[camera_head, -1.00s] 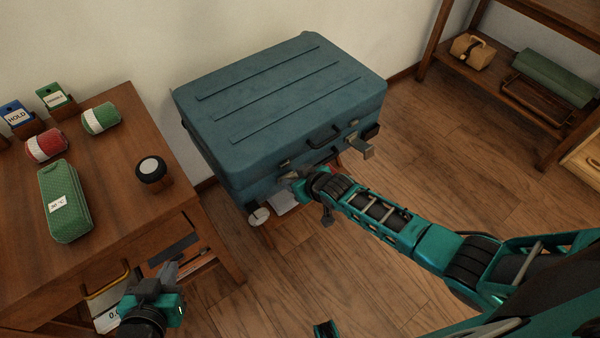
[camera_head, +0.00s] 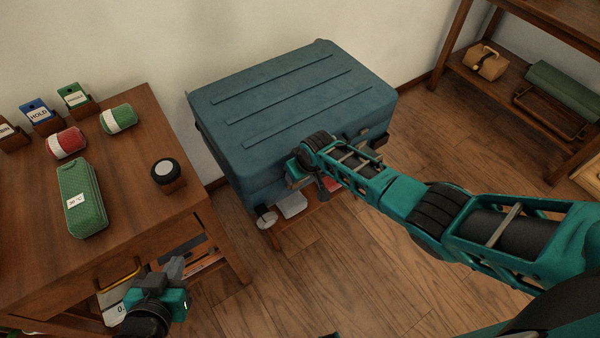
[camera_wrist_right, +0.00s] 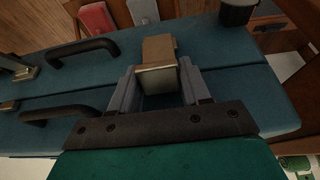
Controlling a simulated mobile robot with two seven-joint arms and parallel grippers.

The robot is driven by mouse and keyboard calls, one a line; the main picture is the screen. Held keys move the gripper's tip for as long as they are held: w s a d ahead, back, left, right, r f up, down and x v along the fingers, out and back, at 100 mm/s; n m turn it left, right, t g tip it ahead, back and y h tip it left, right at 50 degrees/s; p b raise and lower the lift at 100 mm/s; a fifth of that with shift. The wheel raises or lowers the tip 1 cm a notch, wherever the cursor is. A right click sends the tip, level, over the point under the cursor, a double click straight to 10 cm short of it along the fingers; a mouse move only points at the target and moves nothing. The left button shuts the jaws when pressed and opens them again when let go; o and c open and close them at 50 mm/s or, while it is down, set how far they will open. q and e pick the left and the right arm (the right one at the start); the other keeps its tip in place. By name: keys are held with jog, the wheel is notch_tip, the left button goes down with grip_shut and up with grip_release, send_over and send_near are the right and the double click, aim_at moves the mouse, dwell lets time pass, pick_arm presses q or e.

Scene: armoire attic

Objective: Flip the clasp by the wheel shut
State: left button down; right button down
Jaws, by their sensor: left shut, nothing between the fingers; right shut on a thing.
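The teal suitcase (camera_head: 290,95) lies flat against the wall. In the right wrist view, the brass clasp (camera_wrist_right: 158,62) by the dark wheel (camera_wrist_right: 237,12) stands out from the suitcase (camera_wrist_right: 235,88). My right gripper (camera_wrist_right: 157,78) is shut on this clasp, with one finger on each side of it. In the head view, my right forearm and wrist cover the front of the suitcase and hide the fingertips and most of the clasp. My left gripper (camera_head: 176,267) is shut and empty, low beside the wooden table.
The suitcase front also has dark handles (camera_wrist_right: 82,50) and another clasp (camera_wrist_right: 18,70). A shelf (camera_head: 500,80) stands at right. Floor between is clear.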

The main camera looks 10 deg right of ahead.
jog(key=c, duration=0.6)
grip_release()
jog(key=p+v, duration=0.3)
jog(key=v, duration=0.2)
jog(key=shift+r, duration=0.35)
jog(key=a+v, duration=0.1)
jog(key=v, duration=0.6)
jog(key=shift+d+p, duration=0.3)
jog(key=shift+d, duration=0.2)
jog(key=shift+s, duration=0.1)
